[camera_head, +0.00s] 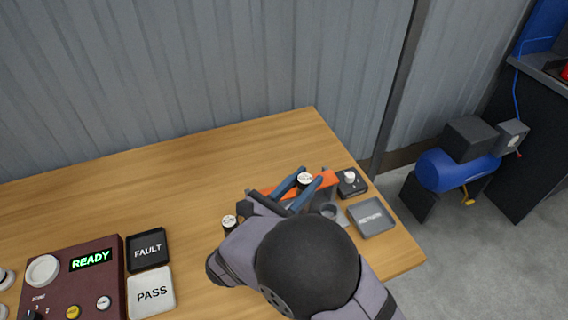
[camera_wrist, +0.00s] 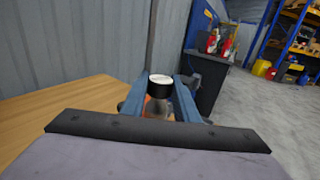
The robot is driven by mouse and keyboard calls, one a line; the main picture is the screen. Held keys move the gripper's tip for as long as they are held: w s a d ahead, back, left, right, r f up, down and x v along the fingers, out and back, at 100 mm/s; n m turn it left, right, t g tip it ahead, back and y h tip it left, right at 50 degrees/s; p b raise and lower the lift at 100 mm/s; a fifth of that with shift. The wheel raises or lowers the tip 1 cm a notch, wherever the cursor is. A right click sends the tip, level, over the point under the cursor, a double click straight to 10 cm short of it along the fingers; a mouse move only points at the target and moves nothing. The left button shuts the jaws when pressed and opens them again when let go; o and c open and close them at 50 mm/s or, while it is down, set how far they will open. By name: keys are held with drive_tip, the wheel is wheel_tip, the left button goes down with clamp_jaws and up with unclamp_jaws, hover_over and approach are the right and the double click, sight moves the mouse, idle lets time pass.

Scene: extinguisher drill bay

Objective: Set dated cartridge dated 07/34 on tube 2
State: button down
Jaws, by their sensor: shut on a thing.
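My gripper (camera_head: 302,190) is shut on a small cylindrical cartridge (camera_head: 305,179) with a white top and a dark band. The cartridge also shows between the blue fingers in the wrist view (camera_wrist: 160,83). Its date cannot be read. It is above or beside an orange piece (camera_head: 325,180) on the table; I cannot tell whether they touch. A grey tube (camera_head: 328,210) shows just right of my gripper, its number not readable. Another white-topped cartridge (camera_head: 229,222) stands on the table to the left, its date too small to read. My arm hides part of the area.
A dark block with a white knob (camera_head: 350,181) and a grey tray (camera_head: 372,217) stand right of my gripper, near the table's right edge. A maroon READY panel (camera_head: 82,285), a black FAULT tray (camera_head: 148,250) and a white PASS tray (camera_head: 151,293) are at left. The table's back left is clear.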

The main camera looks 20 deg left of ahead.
drive_tip(key=shift+d+f, duration=0.2)
drive_tip(key=shift+f, duration=0.05)
drive_tip(key=shift+f+b, duration=2.5)
drive_tip(key=shift+f, duration=0.4)
drive_tip(key=shift+f, duration=0.6)
drive_tip(key=c, duration=1.7)
unclamp_jaws()
drive_tip(key=shift+o, duration=0.2)
drive_tip(key=shift+s, duration=0.2)
drive_tip(key=v, duration=1)
drive_tip(key=shift+s+p, duration=0.35)
drive_tip(key=shift+p, duration=0.05)
